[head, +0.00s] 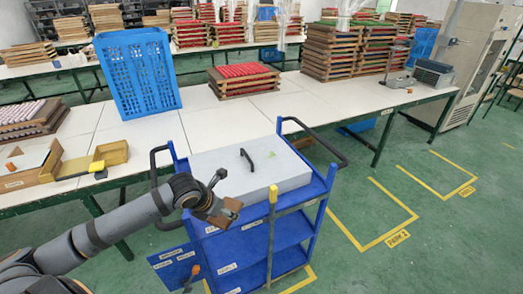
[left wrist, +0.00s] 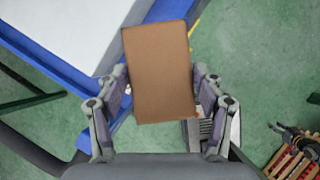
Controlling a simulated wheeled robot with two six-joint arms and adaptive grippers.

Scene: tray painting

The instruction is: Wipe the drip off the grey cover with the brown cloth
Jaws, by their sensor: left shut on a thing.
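The brown cloth (left wrist: 160,72) is a flat rectangular piece between the fingers of my left gripper (left wrist: 160,88), which is shut on it. In the head view the left gripper (head: 214,200) and the cloth (head: 228,212) are at the near left edge of the blue cart. The grey cover (head: 290,172) lies on the cart top, with a black handle on it. The cloth appears just off the cover's near side; I cannot tell its height.
The blue cart (head: 273,240) has a yellow-topped post (head: 273,194) at its front and black handlebars. Behind it stands a long white table (head: 215,122) with a blue crate (head: 138,75) and stacked trays (head: 243,80). Green floor is clear at right.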

